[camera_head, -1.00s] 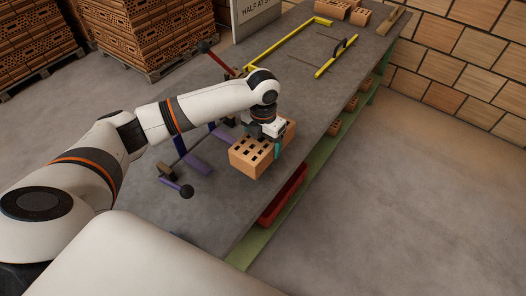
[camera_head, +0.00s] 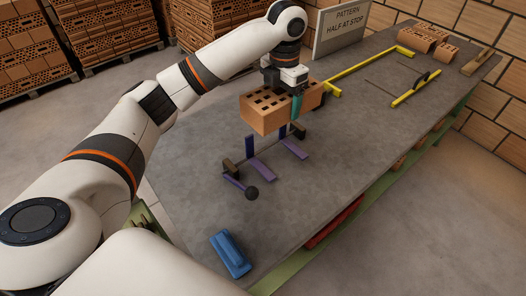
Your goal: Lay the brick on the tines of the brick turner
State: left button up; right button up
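The brick (camera_head: 268,118) is orange-brown with rows of holes in its top face. My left gripper (camera_head: 297,100) is shut on it, with a teal finger against its near right side. The brick appears held level above the bench, over the far part of the brick turner. The near tine ends are clear; the brick hides the turner's far part. My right gripper is not in view.
The grey bench (camera_head: 325,195) is mostly clear at front. A blue object (camera_head: 230,253) lies near its front edge. Yellow stops (camera_head: 410,88) and several bricks (camera_head: 422,40) are farther back. A "PATTERN HALF AT STOP" sign (camera_head: 340,30) stands behind, with brick pallets at left.

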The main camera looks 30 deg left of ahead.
pick_arm(q)
jog(key=shift+f, duration=8.35)
jog(key=shift+w+f, duration=0.1)
jog(key=shift+f, duration=0.3)
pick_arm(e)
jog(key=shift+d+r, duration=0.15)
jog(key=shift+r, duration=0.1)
pick_arm(q)
jog(key=o, duration=1.8)
jog(key=shift+f, duration=0.2)
jog(key=shift+o, duration=0.2)
jog(key=shift+r, duration=0.1)
notch_tip(320, 180, up, 12)
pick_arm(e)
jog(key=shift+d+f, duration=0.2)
